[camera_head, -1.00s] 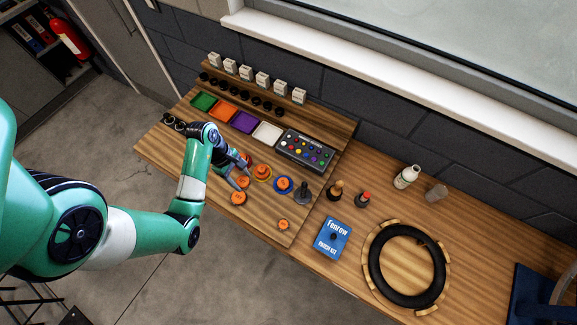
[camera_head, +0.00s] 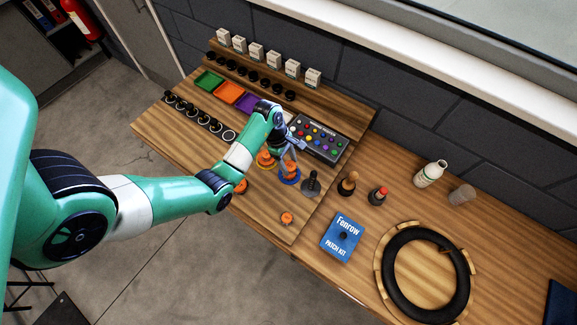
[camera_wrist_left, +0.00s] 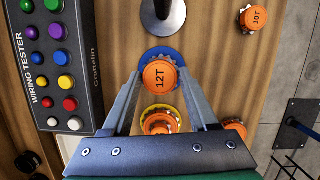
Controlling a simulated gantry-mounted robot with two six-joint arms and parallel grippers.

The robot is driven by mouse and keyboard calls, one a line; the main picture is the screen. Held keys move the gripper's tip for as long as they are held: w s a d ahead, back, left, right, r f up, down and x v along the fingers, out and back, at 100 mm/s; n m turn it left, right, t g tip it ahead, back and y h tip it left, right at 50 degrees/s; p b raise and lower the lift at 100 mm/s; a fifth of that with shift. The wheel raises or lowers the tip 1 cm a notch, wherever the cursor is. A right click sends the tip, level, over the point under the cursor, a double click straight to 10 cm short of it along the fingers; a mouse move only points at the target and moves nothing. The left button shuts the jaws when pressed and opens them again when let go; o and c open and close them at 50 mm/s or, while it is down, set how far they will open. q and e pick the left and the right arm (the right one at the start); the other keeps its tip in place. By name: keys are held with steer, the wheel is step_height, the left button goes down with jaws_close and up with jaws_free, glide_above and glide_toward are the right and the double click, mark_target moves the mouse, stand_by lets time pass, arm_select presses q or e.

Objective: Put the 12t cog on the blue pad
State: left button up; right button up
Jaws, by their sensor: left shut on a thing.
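The 12t cog (camera_wrist_left: 160,77) is orange with a toothed rim and sits between the fingertips of my left gripper (camera_wrist_left: 160,73), which is shut on it. The blue pad (camera_wrist_left: 170,52) shows as a blue rim just beyond and below the cog in the left wrist view. In the head view the gripper (camera_head: 288,160) is over the blue pad (camera_head: 290,180), fingers pointing down. Whether the cog touches the pad or hangs just above it, I cannot tell. My right gripper is not in view.
A yellow pad with an orange cog (camera_wrist_left: 158,121) lies close beside. The 10T cog (camera_wrist_left: 257,18) lies apart. The patch kit (camera_head: 343,236) is to the right.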

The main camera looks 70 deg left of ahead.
arm_select(q)
step_height(320, 180, down, 2)
steer(key=shift+s+f, duration=0.15)
steer(key=shift+f, duration=0.1)
steer(key=shift+r, duration=0.1)
steer(key=shift+f+b, duration=0.3)
steer(key=shift+b, duration=0.1)
steer(key=o, duration=1.3)
steer(key=shift+r, duration=0.15)
steer(key=shift+o, duration=0.2)
